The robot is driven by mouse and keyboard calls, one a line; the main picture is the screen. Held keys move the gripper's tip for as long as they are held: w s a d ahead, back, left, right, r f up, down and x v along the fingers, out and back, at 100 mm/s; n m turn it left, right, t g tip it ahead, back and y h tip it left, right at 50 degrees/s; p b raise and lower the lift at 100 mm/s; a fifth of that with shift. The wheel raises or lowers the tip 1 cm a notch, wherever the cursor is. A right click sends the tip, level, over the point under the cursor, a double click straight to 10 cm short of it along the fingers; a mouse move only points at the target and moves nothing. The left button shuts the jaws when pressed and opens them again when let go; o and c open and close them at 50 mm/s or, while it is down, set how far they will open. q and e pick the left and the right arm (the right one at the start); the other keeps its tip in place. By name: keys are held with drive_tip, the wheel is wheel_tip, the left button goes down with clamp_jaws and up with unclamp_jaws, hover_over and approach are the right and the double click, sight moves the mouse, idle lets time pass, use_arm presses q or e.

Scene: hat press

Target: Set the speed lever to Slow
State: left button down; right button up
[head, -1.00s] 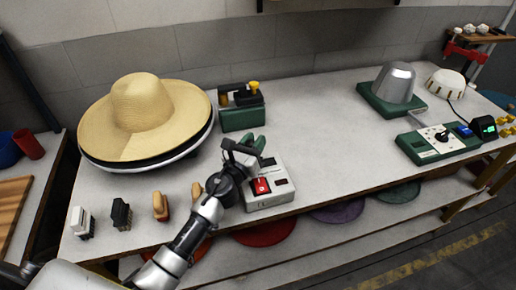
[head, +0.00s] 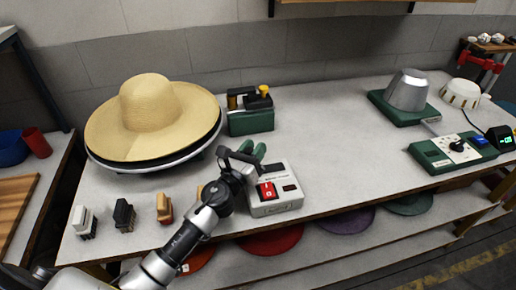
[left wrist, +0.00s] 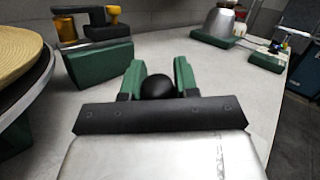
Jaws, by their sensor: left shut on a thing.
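The grey-white control box (head: 278,194) with a red switch (head: 266,191) and dark windows stands at the front edge of the table. My left gripper (head: 251,151) is over its back left side, with green fingers. In the left wrist view the gripper (left wrist: 159,82) is shut on a round black knob (left wrist: 157,88), which sits between both fingers. The knob looks like the lever's end; its shaft and any Slow marking are hidden. My right gripper is not in view.
A straw hat (head: 150,108) rests on a round stand at left. A green block with a yellow knob (head: 250,121) stands behind the box. Several brushes (head: 124,214) line the front left edge. A metal form (head: 407,91) and green control panel (head: 440,157) are at right; the middle is clear.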

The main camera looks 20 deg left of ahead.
use_arm(q)
drive_tip(key=shift+a, duration=0.3)
drive_tip(key=c, duration=1.1)
unclamp_jaws()
drive_tip(key=shift+o, duration=1.1)
drive_tip(key=shift+s+a, duration=0.15)
drive_tip(key=shift+a, duration=0.05)
drive_tip(key=shift+d, duration=0.15)
drive_tip(key=shift+r, duration=0.25)
drive_tip(key=s+d+r+p, duration=0.2)
drive_tip(key=d+r+p, duration=0.3)
drive_tip(key=d+r, duration=0.5)
drive_tip(key=shift+d+r, duration=0.2)
drive_tip(key=shift+d, duration=0.45)
